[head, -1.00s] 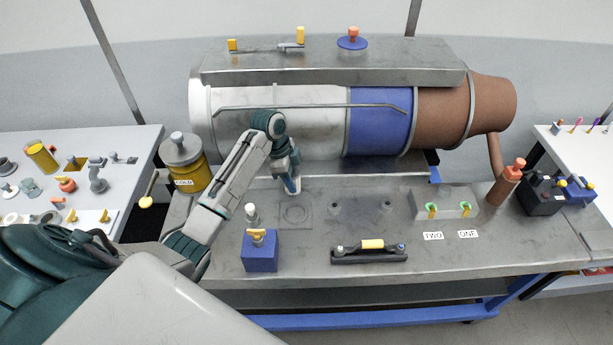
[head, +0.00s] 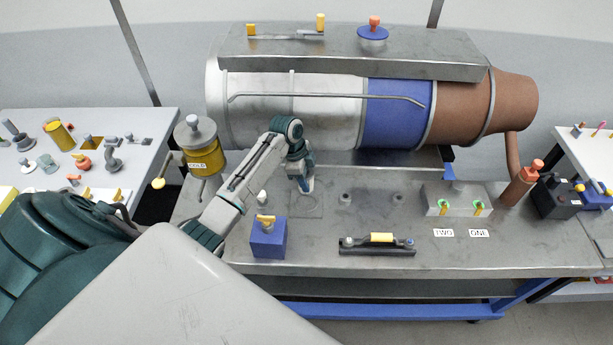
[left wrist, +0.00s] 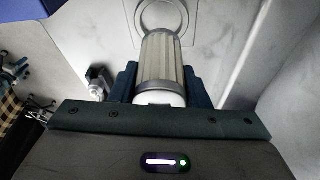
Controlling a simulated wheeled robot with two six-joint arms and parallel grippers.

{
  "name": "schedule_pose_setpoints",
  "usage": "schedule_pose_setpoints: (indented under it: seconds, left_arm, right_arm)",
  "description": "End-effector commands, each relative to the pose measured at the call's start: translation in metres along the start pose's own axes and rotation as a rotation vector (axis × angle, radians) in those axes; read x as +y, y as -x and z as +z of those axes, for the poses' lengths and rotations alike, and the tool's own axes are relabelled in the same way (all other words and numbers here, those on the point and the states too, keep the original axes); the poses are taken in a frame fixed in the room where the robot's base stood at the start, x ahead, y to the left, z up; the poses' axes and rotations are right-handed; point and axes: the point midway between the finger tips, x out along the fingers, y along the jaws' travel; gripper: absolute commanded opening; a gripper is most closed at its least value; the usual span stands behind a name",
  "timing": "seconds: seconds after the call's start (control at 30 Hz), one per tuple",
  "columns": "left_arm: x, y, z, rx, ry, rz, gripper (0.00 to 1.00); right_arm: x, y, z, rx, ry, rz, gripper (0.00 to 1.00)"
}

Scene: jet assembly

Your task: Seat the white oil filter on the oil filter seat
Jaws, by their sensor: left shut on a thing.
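My left gripper (left wrist: 165,88) is shut on the white oil filter (left wrist: 161,62), a pale ribbed cylinder with a grey band, between its blue fingers in the left wrist view. In the head view my left gripper (head: 306,185) is above the bench, just behind the oil filter seat (head: 308,208); the filter cannot be made out there. The seat is a flat round ring on a square plate. In the left wrist view the seat's ring (left wrist: 146,18) shows just beyond the filter's far end. Contact between them cannot be told. My right gripper is not in view.
A blue block (head: 268,240) with a yellow handle and a small white fitting (head: 262,197) stand left of the seat. A black bar with a yellow grip (head: 378,246) lies front right. The engine (head: 330,110) rises behind.

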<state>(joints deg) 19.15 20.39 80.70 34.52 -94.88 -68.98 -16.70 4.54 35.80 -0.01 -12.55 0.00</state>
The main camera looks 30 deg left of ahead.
Motion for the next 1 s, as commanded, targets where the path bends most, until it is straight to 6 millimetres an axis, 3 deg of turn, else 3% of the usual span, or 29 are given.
schedule_pose_setpoints:
  seconds: [0.27, 0.6, 1.0]
  left_arm:
    - [0.001, -0.024, 0.007, 0.000, 0.001, 0.002, 0.22]
    - [0.001, -0.050, 0.014, 0.000, 0.000, 0.003, 0.22]
    - [0.001, -0.063, 0.018, 0.000, 0.001, 0.002, 0.22]
  right_arm:
    - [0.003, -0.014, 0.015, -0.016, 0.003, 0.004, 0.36]
    - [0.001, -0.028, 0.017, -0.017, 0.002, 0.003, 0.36]
    - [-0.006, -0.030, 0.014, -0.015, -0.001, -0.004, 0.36]
